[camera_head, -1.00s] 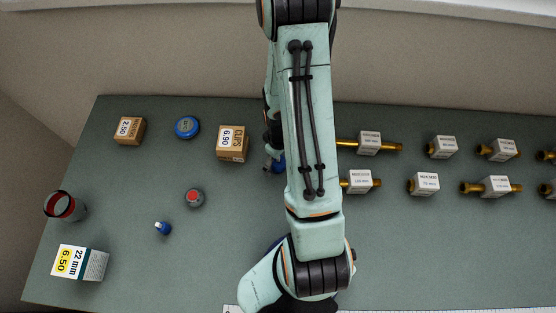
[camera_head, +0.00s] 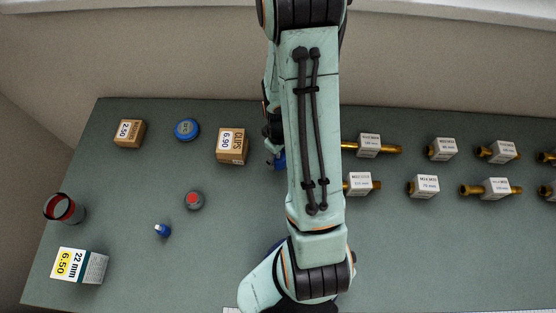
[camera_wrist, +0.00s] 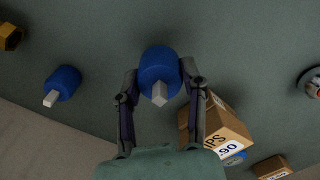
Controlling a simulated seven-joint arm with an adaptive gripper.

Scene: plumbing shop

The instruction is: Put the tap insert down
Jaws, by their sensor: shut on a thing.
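The tap insert (camera_wrist: 158,68), a blue cylinder with a pale square stem, is between the two fingertips of my gripper (camera_wrist: 160,80) in the wrist view. The gripper is shut on it. I cannot tell whether the insert touches the bench. In the head view my gripper (camera_head: 273,150) is mostly hidden by my arm, with a bit of blue showing beside it. A second blue insert (camera_wrist: 62,84) lies apart to the left in the wrist view. A small blue insert (camera_head: 162,230) also stands on the bench at the left in the head view.
The clips box (camera_head: 232,145) is close beside my gripper. A blue round tin (camera_head: 187,129), a small box (camera_head: 129,133), a red-capped pot (camera_head: 194,200) and a cup (camera_head: 64,208) stand farther left. Several labelled brass fittings (camera_head: 369,145) line the right side. The green bench (camera_head: 120,190) has bare room between.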

